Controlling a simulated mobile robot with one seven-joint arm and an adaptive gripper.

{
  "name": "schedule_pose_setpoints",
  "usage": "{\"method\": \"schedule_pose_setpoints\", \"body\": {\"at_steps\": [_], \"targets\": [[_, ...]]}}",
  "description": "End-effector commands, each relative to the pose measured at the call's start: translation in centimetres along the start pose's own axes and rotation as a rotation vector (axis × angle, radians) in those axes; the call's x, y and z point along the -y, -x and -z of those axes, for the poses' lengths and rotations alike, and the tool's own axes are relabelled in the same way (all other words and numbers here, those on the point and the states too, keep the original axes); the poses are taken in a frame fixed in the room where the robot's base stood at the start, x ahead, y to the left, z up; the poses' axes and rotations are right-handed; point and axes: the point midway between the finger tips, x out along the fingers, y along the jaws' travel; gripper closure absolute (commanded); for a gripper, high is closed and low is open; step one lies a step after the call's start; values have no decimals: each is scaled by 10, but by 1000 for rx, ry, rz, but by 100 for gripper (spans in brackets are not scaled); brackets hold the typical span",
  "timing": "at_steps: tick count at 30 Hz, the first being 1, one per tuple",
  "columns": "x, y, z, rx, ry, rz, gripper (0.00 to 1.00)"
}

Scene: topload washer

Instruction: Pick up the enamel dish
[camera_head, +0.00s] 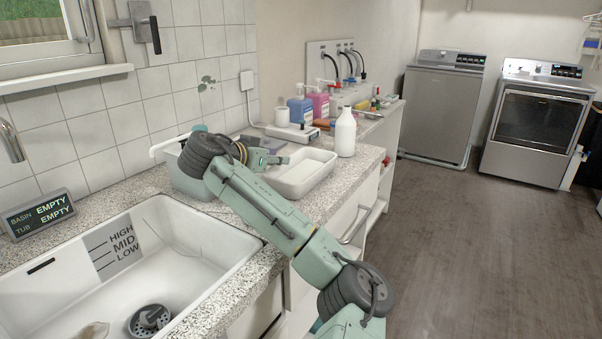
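A white rectangular dish (318,168), which looks like the enamel dish, sits on the speckled counter beyond the sink. My arm reaches from the lower right to the counter and bends back at a dark wrist joint. My gripper (274,159) is at the dish's left end, over or beside its rim. It is small and partly hidden by my arm, so I cannot tell whether it touches the dish or how far its fingers are apart.
A pale tub (183,180) stands left of the dish, partly behind my arm. A white bottle (345,133) stands close to the dish's far right. Blue (300,108) and pink (319,104) pump bottles stand behind. The sink (150,255) is in front.

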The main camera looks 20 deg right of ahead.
Motion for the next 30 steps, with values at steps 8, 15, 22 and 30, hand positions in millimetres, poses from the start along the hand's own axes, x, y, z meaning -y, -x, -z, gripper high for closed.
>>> {"method": "schedule_pose_setpoints", "body": {"at_steps": [8,15,22,30], "targets": [[0,-24,2,-1,2,-3,72],[2,-58,-2,-3,0,-1,72],[3,-63,-4,-2,1,2,72],[3,-63,-4,-2,0,2,86]]}}
